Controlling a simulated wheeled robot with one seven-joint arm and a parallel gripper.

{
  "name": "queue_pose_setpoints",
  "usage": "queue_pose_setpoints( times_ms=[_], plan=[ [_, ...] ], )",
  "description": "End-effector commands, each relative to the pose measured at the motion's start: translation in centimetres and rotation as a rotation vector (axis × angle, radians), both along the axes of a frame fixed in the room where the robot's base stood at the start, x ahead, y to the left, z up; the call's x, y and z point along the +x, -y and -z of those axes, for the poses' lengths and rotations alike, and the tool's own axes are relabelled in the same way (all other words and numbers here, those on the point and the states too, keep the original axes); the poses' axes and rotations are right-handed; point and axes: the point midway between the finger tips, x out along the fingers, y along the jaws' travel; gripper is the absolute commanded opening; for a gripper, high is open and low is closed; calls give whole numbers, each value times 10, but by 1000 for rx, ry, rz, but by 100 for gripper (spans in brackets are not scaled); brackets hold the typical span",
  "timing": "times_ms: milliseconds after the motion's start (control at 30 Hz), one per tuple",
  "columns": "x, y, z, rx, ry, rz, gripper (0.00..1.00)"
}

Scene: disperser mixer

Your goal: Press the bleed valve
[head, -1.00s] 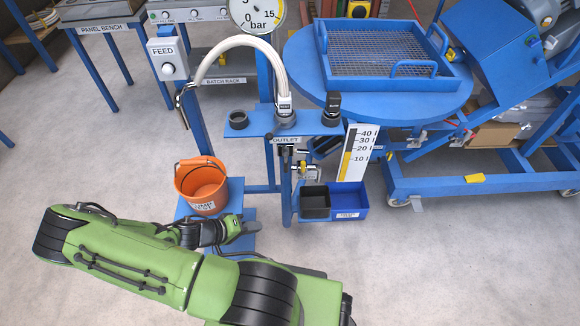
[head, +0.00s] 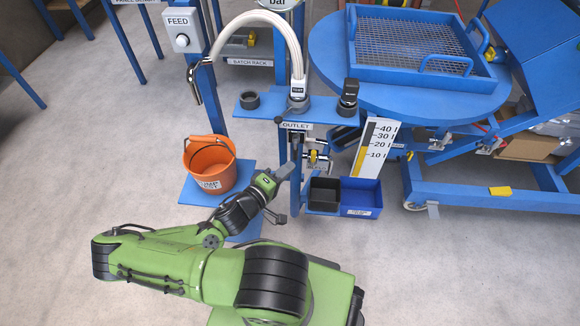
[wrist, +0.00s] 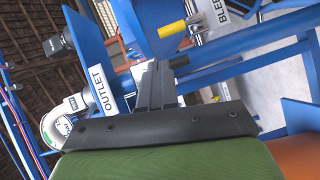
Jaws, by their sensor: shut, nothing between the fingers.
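The bleed valve, a small fitting with a yellow-tipped handle (head: 315,157), sits below the OUTLET plate (head: 296,126) on the blue stand. In the wrist view its yellow handle (wrist: 172,28) shows at upper middle, beside a partly cut-off label (wrist: 215,12) reading "BLEE". My gripper (head: 284,172) is just left of and slightly below the valve. In the wrist view my fingers (wrist: 155,80) are shut and empty, and point up the picture between the OUTLET label (wrist: 103,90) and the yellow handle. A gap shows between fingertips and handle; its depth is hard to tell.
An orange bucket (head: 208,165) stands left of my gripper on a blue plate. A black bin (head: 323,195) and a blue bin (head: 361,198) sit below right of the valve. A blue shelf (head: 325,108) with a hose (head: 296,50) is above. Open floor lies in front.

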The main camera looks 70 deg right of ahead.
Motion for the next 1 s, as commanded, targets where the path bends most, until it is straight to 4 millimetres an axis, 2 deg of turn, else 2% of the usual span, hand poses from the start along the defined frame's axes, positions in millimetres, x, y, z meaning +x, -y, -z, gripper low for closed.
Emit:
queue_pose_setpoints(
  times_ms=[200,400,1000],
  plan=[
    [-18,44,7,-2,1,5,0],
    [-26,67,9,0,1,2,0],
    [-22,77,6,7,37,2,0]
  ],
)
